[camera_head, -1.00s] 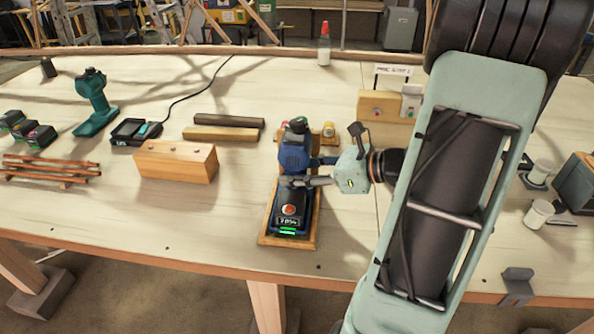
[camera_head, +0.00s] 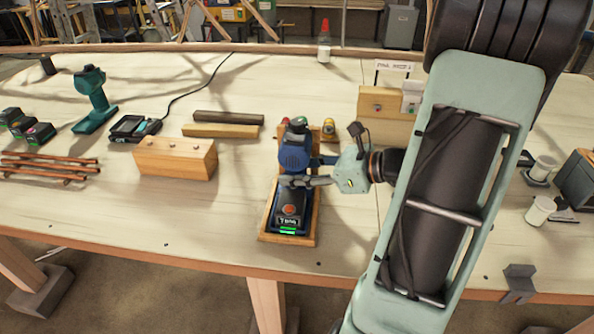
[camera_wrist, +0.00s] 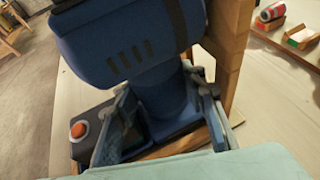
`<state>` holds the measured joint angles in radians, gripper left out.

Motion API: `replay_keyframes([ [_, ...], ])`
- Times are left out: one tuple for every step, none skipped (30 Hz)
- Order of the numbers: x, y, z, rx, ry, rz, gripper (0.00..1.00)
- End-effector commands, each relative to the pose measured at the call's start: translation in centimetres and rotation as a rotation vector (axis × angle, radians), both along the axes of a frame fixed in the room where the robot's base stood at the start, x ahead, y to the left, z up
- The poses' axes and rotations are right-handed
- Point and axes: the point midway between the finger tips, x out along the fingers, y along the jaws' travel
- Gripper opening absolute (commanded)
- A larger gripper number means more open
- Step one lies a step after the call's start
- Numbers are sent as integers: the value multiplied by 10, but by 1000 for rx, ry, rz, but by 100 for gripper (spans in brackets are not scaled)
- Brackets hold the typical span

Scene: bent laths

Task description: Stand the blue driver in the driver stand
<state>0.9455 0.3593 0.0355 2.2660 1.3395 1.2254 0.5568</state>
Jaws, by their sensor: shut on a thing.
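The blue driver (camera_head: 295,153) is upright in the driver stand, a wooden frame (camera_head: 312,222) near the front middle of the table. Its dark base with an orange button and a lit display sits inside the frame's rim. My gripper (camera_head: 300,182) reaches in from the right and is shut on the driver's handle. In the wrist view the blue driver's body (camera_wrist: 125,45) fills the upper middle, and the gripper's fingers (camera_wrist: 165,125) lie on both sides of the handle. The wooden upright of the stand (camera_wrist: 230,55) is close beside the driver. The underside of the driver's base is hidden.
A wooden block (camera_head: 175,160) stands to the left, with two bars (camera_head: 222,131) behind it. A teal driver (camera_head: 93,98) and a charger (camera_head: 134,128) are farther left. A wooden block with a label (camera_head: 385,101) stands behind my gripper.

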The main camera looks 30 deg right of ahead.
Motion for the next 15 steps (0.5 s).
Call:
replay_keyframes([
  [1, 0, 3, 2, -4, 0, 40],
  [1, 0, 3, 2, -4, 0, 44],
  [1, 0, 2, 2, -4, 0, 48],
  [1, 0, 2, 2, -4, 0, 51],
  [1, 0, 2, 2, -4, 0, 55],
  [1, 0, 2, 1, -3, 0, 58],
  [0, 0, 2, 1, -3, 0, 58],
  [0, 0, 1, 1, -2, 0, 58],
  [0, 0, 1, 0, -2, -1, 58],
  [0, 0, 1, 0, -2, -1, 58],
  [0, 0, 1, 0, -2, -1, 58],
  [0, 0, 1, 0, -1, -1, 58],
  [0, 0, 1, 0, 0, -1, 58],
  [0, 0, 0, 0, 0, -1, 58],
  [-1, -1, -2, -3, 4, -1, 58],
])
